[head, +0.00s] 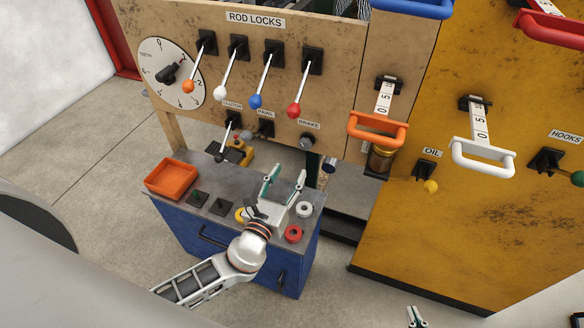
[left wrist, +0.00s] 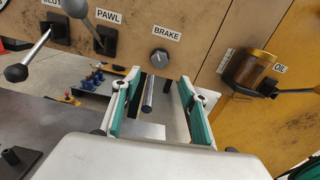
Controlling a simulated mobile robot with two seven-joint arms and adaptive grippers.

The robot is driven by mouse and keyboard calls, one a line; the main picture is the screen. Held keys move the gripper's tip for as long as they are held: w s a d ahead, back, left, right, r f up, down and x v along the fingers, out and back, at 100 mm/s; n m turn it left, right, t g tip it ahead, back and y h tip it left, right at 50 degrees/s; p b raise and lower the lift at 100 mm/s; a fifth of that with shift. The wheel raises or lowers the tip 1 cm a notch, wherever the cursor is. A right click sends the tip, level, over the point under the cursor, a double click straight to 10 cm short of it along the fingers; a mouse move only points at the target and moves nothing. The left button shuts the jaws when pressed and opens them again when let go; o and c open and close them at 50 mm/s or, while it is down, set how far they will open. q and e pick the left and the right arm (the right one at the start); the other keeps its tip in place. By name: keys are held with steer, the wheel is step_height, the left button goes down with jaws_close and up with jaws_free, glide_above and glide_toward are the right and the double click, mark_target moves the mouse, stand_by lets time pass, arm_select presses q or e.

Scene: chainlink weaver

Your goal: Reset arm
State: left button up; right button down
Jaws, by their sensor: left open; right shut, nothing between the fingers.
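My left gripper (head: 286,178) is open above the right part of the blue cabinet's grey top (head: 180,172), fingers pointing at the machine panel. In the left wrist view its green-padded fingers (left wrist: 158,103) stand apart. A dark cylinder (left wrist: 149,94) shows between them, seemingly beyond the fingertips; I cannot tell its exact distance. The BRAKE knob (left wrist: 160,58) is above and beyond them. My right gripper (head: 415,317) shows only at the bottom edge, shut and empty, over the floor and clear of the machine.
Levers under ROD LOCKS (head: 255,19) stick out of the panel. Orange (head: 378,128) and white (head: 483,158) handles protrude at right. Floor is clear in front.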

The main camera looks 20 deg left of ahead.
arm_select(q)
steer(key=shift+s, duration=0.1)
stand_by(0.4)
steer(key=s+f+n+g+h, duration=0.1)
steer(key=s+f+n+g, duration=0.2)
steer(key=s+f+n, duration=0.5)
steer(key=s+f+n+g+h, duration=0.1)
steer(key=s+f+n+g, duration=0.3)
steer(key=n, duration=1.9)
steer(key=s+f, duration=0.3)
steer(key=s, duration=0.4)
steer(key=shift+s+a+f, duration=0.3)
steer(key=shift+s+f, duration=0.05)
steer(key=shift+s, duration=0.05)
